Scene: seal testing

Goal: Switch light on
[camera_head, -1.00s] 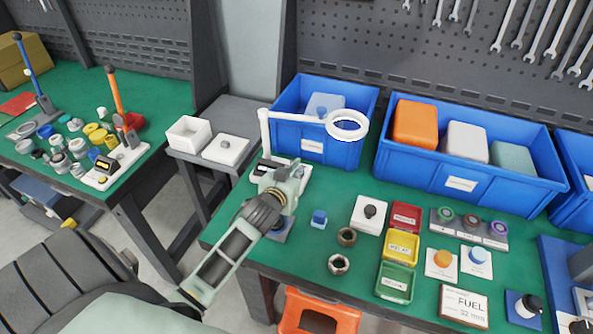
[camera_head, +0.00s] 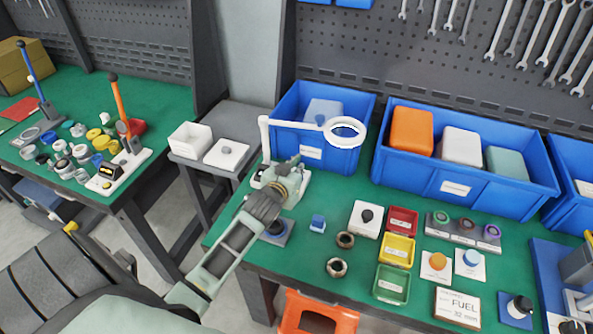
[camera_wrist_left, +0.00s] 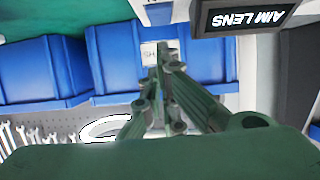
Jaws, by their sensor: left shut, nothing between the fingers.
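A white ring lamp (camera_head: 345,130) stands on the green bench, its arm reaching right from a white post (camera_head: 265,140). Its pale base (camera_head: 299,192) is largely hidden behind my left gripper. My left gripper (camera_head: 293,164) is shut and empty, with its fingertips over the lamp base; contact cannot be told. In the left wrist view, the shut fingers (camera_wrist_left: 158,62) point toward the blue bins, and the white ring (camera_wrist_left: 106,128) shows beside them. A black label reading "AIM LENS" (camera_wrist_left: 250,14) is close to the fingers, upside down. No switch is clearly visible. My right gripper is not in view.
Blue bins (camera_head: 455,188) line the back of the bench. A second bench (camera_head: 130,190) with an orange-handled lever stands left.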

